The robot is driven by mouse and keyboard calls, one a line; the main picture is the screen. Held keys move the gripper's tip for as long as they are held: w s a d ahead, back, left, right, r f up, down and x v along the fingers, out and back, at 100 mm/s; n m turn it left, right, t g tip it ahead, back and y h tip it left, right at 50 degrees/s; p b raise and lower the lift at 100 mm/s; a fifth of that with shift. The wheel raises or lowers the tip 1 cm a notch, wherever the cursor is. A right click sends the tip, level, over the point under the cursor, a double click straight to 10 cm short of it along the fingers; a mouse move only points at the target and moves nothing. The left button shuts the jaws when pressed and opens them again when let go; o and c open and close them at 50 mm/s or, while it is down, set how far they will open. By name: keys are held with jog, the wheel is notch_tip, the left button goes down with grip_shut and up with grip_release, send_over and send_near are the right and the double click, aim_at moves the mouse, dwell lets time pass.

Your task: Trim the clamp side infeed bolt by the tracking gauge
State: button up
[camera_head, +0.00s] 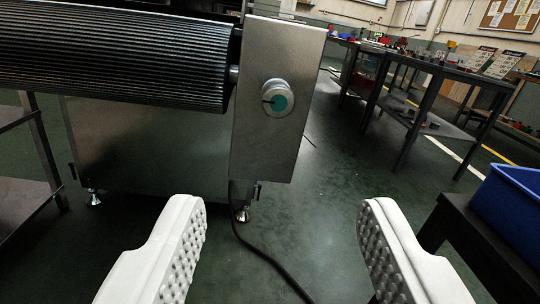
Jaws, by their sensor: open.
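My gripper (284,235) is open and empty, its two white studded fingers wide apart at the bottom of the view. Ahead of it, beyond the fingertips and apart from them, is a metal side plate (268,150) at the end of a dark ribbed roller (120,60). A round metal knob or bolt head with a teal face (279,101) sticks out of this plate; a dark line shows at its left. Whether it is the clamp side infeed bolt I cannot tell. I cannot make out a tracking gauge.
A dark cable (262,252) runs over the green floor below the plate. A blue bin (510,210) stands on a dark stand at right. Workbenches (405,68) with small items stand at the back right. A dark table (25,200) edges in at left.

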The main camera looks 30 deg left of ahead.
aim_at(278, 103)
jog(key=x, duration=1.1)
jog(key=f+x, duration=0.1)
jog(key=x, duration=0.5)
jog(key=shift+w, duration=0.3)
jog(key=c, duration=1)
